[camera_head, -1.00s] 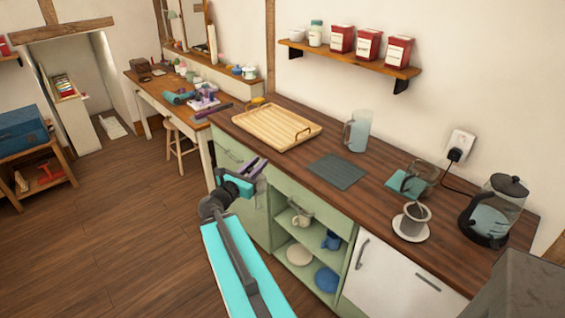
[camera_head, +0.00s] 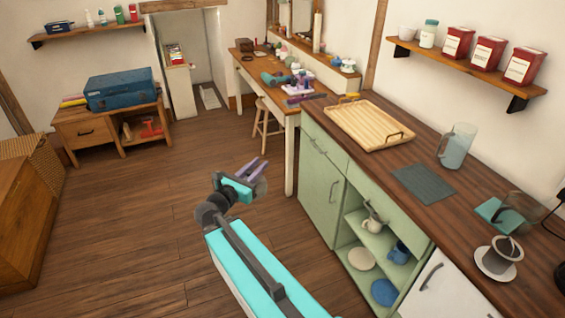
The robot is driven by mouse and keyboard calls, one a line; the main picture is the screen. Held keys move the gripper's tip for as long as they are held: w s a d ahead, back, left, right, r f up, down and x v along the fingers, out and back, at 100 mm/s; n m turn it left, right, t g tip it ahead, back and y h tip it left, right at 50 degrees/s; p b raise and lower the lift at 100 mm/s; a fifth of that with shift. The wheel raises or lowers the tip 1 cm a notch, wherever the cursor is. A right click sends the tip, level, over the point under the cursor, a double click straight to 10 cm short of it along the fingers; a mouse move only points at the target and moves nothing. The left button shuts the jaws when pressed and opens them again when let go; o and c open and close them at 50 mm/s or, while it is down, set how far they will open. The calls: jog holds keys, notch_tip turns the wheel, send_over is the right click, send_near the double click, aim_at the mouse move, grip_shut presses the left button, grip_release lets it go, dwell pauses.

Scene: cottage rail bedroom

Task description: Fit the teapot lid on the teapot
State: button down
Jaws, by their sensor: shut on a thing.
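A clear glass teapot (camera_head: 519,207) stands on a teal mat (camera_head: 488,211) on the wooden counter at the right, far from my gripper. Its top is too faint to read well.
A stool (camera_head: 268,125) is by the desk. The floor (camera_head: 130,230) at left is clear.

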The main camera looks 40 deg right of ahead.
jog(key=w+a+n+t+y, duration=0.2)
jog(key=a+n+t, duration=0.1)
jog(key=a, duration=2.2)
jog(key=shift+w+a+f+t, duration=0.2)
jog(key=shift+a+f+t, duration=0.15)
jog(key=shift+t, duration=0.25)
